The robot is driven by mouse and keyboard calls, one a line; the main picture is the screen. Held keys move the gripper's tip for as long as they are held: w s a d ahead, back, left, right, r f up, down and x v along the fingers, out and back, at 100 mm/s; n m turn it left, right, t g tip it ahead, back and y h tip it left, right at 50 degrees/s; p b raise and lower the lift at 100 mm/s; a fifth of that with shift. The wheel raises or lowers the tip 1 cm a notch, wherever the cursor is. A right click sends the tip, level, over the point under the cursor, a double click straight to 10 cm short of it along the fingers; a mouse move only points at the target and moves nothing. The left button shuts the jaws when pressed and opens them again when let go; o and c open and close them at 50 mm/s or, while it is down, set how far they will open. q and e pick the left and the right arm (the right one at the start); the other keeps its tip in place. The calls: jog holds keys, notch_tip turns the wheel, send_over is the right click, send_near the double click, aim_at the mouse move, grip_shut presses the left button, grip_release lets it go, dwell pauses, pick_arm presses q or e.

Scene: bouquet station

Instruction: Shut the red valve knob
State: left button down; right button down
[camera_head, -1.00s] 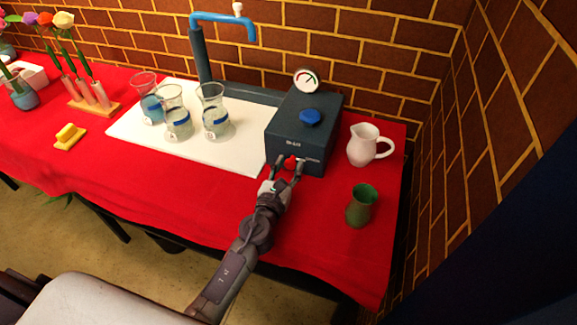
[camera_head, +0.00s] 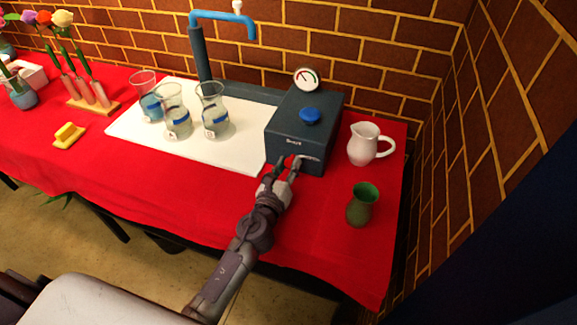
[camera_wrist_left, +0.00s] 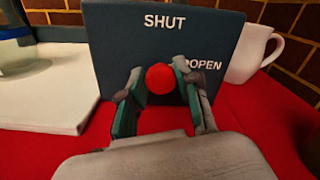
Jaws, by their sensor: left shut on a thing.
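The red valve knob (camera_wrist_left: 160,79) is on the front face of a dark blue box (camera_head: 287,130). In the left wrist view its round red end shows between my fingers, below a white SHUT label (camera_wrist_left: 165,21) and left of an OPEN label (camera_wrist_left: 206,65). My left gripper (camera_head: 288,161) is shut on the knob, with one finger on each side. In the head view the knob is mostly hidden by the fingers. Which way the knob is turned cannot be told. My right gripper is not in view.
Glass beakers (camera_head: 213,113) stand on a white board (camera_head: 240,153) to the left. The red cloth in front is clear.

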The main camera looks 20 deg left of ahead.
pick_arm(q)
jog(key=n, duration=0.3)
jog(key=shift+f+n+b, duration=0.1)
jog(key=shift+n+b, duration=0.25)
jog(key=shift+n, duration=0.05)
jog(key=n, duration=0.3)
jog(key=shift+n, duration=0.3)
jog(key=n, duration=0.3)
jog(key=shift+a+n, duration=0.1)
jog(key=shift+n, duration=0.2)
jog(key=shift+f+n, duration=0.1)
jog(key=shift+n, duration=1.3)
jog(key=c, duration=0.8)
grip_release()
jog(key=shift+c, duration=0.2)
